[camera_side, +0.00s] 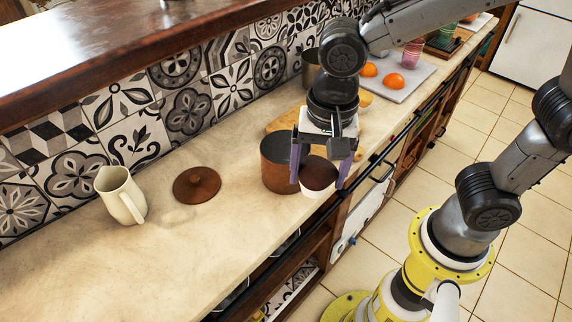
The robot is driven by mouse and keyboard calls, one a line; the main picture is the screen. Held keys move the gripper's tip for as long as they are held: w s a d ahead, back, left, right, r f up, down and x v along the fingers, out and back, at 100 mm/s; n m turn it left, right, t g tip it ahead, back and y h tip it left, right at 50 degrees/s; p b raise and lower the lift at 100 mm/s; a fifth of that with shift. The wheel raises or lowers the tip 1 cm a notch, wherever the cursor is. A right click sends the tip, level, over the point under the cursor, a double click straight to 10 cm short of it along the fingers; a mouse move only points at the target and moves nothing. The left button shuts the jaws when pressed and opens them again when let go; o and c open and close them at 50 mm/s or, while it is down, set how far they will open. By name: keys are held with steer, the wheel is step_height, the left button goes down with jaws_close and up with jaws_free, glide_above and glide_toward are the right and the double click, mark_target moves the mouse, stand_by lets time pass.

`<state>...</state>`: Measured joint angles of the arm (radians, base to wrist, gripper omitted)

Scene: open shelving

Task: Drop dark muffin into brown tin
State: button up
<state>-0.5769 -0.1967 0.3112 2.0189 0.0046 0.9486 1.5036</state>
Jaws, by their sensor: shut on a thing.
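The dark muffin (318,174) has a dark brown top and a pale wrapper below. My gripper (321,184) points down and is shut on the muffin, with one purple finger on each side of it. The brown tin (272,172) is an open, round container on the counter, just left of and behind the muffin in the picture. The muffin overlaps the tin's right side in this view. I cannot tell how high the muffin is above the counter. The tin's inside is mostly hidden.
A cream pitcher (120,194) stands farther left. A wooden board (287,121) lies behind my gripper. Oranges (394,81) sit on a grey board (408,90) at the back. The counter's front left is clear.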

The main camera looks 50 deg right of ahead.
steer(key=w+d+r, duration=0.4)
steer(key=w+r, duration=0.1)
steer(key=w, duration=0.2)
glide_above(287, 136)
steer(key=s+a, duration=0.3)
steer(key=a, duration=0.1)
steer(key=shift+s+d+f, duration=0.1)
steer(key=shift+d+f, duration=0.1)
steer(key=shift+f, duration=1.45)
steer(key=shift+f, duration=2.9)
